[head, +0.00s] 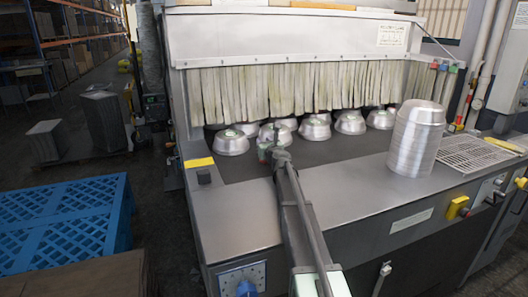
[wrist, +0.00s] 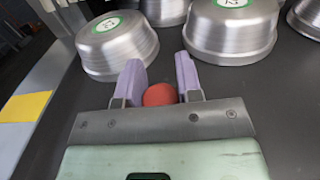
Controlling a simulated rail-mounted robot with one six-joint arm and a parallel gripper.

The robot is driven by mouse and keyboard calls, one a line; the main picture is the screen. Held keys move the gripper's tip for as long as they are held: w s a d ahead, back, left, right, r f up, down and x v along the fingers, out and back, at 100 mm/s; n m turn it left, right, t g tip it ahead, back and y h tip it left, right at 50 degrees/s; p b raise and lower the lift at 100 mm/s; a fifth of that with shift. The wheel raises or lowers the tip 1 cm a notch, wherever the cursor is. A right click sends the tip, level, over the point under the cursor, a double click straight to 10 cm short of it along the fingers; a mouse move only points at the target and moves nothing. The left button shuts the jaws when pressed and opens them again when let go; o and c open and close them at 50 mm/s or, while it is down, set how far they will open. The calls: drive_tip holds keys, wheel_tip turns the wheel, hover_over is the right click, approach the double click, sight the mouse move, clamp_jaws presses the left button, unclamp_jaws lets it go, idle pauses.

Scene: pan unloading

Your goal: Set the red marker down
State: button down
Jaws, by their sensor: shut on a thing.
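The red marker (wrist: 160,94) is a small round red thing between the two pale purple fingers of my gripper (wrist: 159,79) in the wrist view. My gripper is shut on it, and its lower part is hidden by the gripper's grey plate. In the head view my gripper (head: 272,147) is over the front left part of the dark belt (head: 235,167), in front of the pans. The marker is too small there to make out surely. I cannot tell whether the marker touches the belt.
Several upturned metal pans with green labels stand close ahead, the nearest left one (wrist: 118,50) and another right (wrist: 230,30). A strip curtain (head: 300,90) hangs behind them. A tall pan stack (head: 415,140) stands right. Bare belt lies right of my gripper.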

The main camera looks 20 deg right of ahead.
drive_tip(key=shift+f, duration=0.1)
drive_tip(key=c, duration=0.8)
unclamp_jaws()
drive_tip(key=shift+r, duration=0.3)
drive_tip(key=s, duration=1.2)
drive_tip(key=shift+a, duration=0.4)
